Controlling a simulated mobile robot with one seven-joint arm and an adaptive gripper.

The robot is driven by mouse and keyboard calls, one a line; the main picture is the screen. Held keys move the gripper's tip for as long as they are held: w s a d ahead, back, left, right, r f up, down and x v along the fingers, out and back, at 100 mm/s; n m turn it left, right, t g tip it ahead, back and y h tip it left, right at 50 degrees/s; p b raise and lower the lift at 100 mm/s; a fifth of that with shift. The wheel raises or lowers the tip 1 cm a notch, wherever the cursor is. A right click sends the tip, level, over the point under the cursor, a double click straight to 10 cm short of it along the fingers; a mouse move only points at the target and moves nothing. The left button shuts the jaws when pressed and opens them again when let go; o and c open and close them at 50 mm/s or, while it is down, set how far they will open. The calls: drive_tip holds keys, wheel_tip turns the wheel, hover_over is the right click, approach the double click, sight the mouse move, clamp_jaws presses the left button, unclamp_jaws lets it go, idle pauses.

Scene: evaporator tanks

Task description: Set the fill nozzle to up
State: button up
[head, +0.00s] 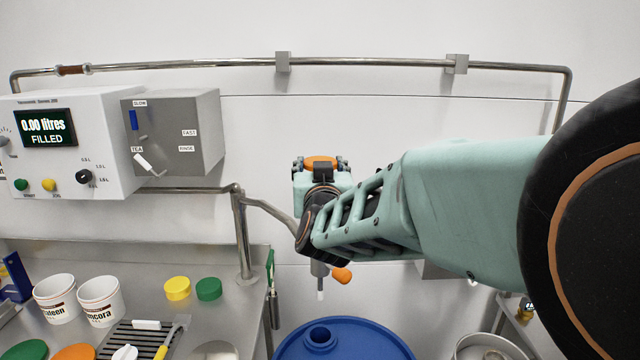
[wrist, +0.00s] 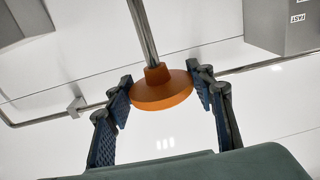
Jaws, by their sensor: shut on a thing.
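In the wrist view, this orange handle (wrist: 162,92) sits at the end of a metal rod (wrist: 143,35), between the two dark finger pads of my gripper (wrist: 160,88). My arm hides the middle of the nozzle assembly.
A control box (head: 70,145) reads "0.00 litres FILLED" at left, with a grey switch box (head: 172,130) beside it. The blue drum (head: 345,342) with an open bung stands below. Tubs (head: 100,300) and lids crowd the bench. A pipe runs along the wall above.

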wheel_tip(320, 180, up, 9)
drive_tip(key=p, duration=0.4)
drive_tip(key=shift+f, duration=0.15)
drive_tip(key=o, duration=1.7)
drive_tip(key=shift+c, duration=0.2)
drive_tip(key=shift+o, duration=0.3)
drive_tip(key=shift+f, duration=0.2)
drive_tip(key=shift+f, duration=0.15)
